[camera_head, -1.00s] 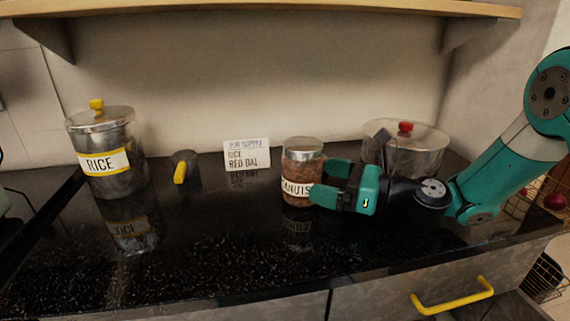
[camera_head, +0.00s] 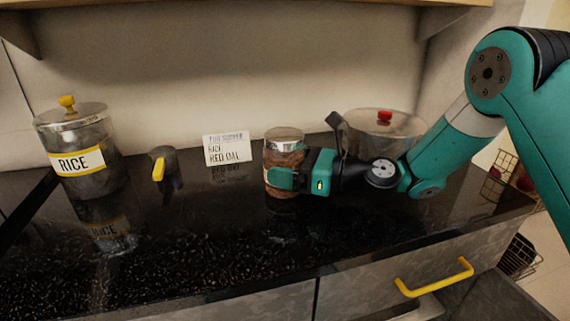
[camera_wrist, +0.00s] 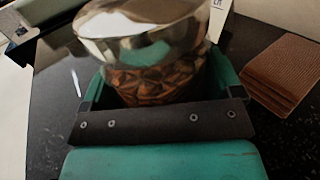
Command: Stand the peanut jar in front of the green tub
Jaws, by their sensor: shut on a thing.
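The peanut jar (camera_head: 284,150) is a clear jar with brown contents and a silver lid, upright on the black counter. Its label is mostly hidden by my gripper. My gripper (camera_head: 286,178) reaches in from the right and is shut on the jar, with fingers on either side of its body. In the wrist view the jar (camera_wrist: 150,85) sits between the green fingers, with its shiny lid toward the camera. I cannot make out a gap between its base and the counter. I see no green tub in either view.
A RICE canister (camera_head: 80,155) stands at the left, with a dark yellow-handled object (camera_head: 165,170) beside it. A white list card (camera_head: 227,149) stands behind. A red-knobbed pot (camera_head: 385,125) is at the back right. The wrist view shows a brown ridged block (camera_wrist: 287,70). The front counter is clear.

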